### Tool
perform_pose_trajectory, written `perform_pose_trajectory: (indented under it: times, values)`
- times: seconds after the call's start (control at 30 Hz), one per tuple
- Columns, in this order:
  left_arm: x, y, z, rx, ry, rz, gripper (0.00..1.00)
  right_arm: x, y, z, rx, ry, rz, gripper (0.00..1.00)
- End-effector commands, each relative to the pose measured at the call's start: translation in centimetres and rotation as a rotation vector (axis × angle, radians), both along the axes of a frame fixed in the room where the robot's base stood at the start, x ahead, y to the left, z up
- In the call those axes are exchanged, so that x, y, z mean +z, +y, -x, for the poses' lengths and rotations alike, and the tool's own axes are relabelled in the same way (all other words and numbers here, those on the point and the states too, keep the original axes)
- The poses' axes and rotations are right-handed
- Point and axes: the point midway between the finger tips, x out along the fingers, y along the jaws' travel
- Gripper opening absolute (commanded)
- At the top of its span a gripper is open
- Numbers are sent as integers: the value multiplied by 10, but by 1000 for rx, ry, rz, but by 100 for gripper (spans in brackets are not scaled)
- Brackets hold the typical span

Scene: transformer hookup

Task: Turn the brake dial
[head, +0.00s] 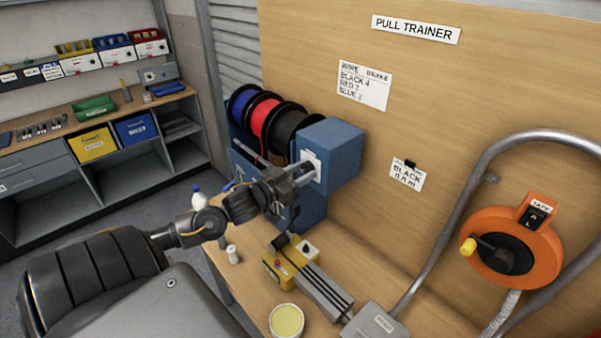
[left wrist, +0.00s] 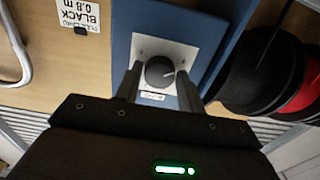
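The brake dial (left wrist: 160,72) is a dark round knob with a light pointer mark, on a white plate (left wrist: 176,48) on the blue housing (head: 343,146) beside the wire spools. In the left wrist view the pointer points to the right and slightly up. My left gripper (left wrist: 160,78) has its two fingers apart, one on each side of the dial, with a small gap seeming to show on both sides. In the head view my left gripper (head: 314,172) reaches the plate, and its fingers hide the dial. My right gripper is not in view.
Blue, red and black spools (head: 267,118) stand left of the housing. A card (head: 364,85) lists brake numbers by wire colour, and a second card (head: 407,175) reads black, 0.8 m. An orange tape reel (head: 545,245) and a yellow tool (head: 287,265) are at the right and below.

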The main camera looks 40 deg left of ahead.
Motion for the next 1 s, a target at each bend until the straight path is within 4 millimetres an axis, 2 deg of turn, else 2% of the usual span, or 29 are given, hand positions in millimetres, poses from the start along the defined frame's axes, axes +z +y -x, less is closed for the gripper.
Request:
perform_pose_trajectory:
  times: [0.03, 0.2, 0.57, 1.0]
  values:
    - [0, 0, 0, 0, 0, 0, 32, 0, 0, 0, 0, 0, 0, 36]
    - [0, 0, 0, 0, 0, 0, 12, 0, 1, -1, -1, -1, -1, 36]
    - [0, 0, 0, 0, -7, -77, 12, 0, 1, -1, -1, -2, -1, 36]
    - [0, 1, 0, 1, -39, -442, 12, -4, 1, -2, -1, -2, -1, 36]
